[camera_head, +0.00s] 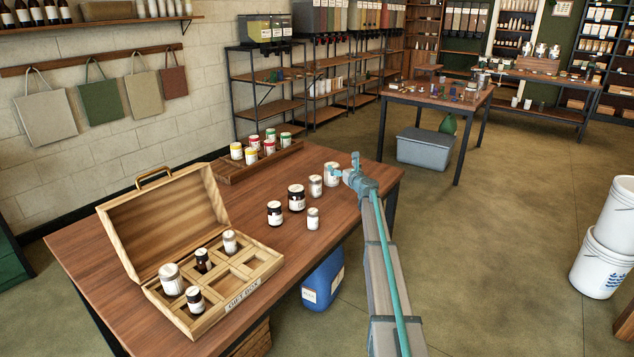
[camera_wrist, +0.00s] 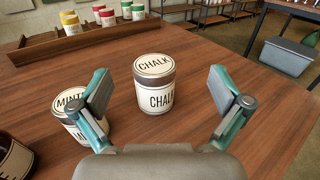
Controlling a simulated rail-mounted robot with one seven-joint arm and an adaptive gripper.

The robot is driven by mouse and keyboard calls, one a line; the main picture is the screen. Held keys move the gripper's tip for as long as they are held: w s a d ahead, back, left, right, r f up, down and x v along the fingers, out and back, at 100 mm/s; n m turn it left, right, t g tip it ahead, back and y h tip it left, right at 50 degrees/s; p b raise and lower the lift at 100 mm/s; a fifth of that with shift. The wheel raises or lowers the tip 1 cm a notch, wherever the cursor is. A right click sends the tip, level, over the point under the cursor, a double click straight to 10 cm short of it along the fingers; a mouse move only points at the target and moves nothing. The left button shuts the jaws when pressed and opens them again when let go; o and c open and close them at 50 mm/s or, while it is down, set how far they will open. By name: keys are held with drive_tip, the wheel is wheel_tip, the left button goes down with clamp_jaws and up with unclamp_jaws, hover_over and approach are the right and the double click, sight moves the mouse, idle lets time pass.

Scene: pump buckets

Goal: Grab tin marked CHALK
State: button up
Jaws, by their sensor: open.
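The tin marked CHALK (camera_wrist: 155,84) stands upright on the wooden table in the wrist view, its name readable on lid and side. In the head view the CHALK tin (camera_head: 331,174) is partly behind my gripper (camera_head: 343,172) near the table's far right end. My gripper (camera_wrist: 165,104) is open, with one finger on each side of the tin in the picture. The tin appears apart from both fingers, with nothing held. A tin marked MINT (camera_wrist: 78,118) stands to the left, partly hidden by the left finger.
Dark jars (camera_head: 296,198) and small tins (camera_head: 313,218) stand nearby on the table (camera_head: 255,215). A wooden tray (camera_head: 228,174) with several coloured tins lies behind. An open gift box (camera_head: 245,285) with several jars is at the front left. Table right of the CHALK tin is clear.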

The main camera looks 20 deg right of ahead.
drive_tip(key=f, duration=0.4)
drive_tip(key=w+f, duration=0.1)
drive_tip(key=f, duration=0.2)
drive_tip(key=shift+a+f, duration=0.1)
drive_tip(key=shift+a, duration=0.3)
drive_tip(key=w, duration=0.7)
drive_tip(key=shift+w+a+p, duration=0.15)
drive_tip(key=shift+w+p, duration=0.15)
drive_tip(key=shift+p, duration=0.1)
drive_tip(key=c, duration=1.4)
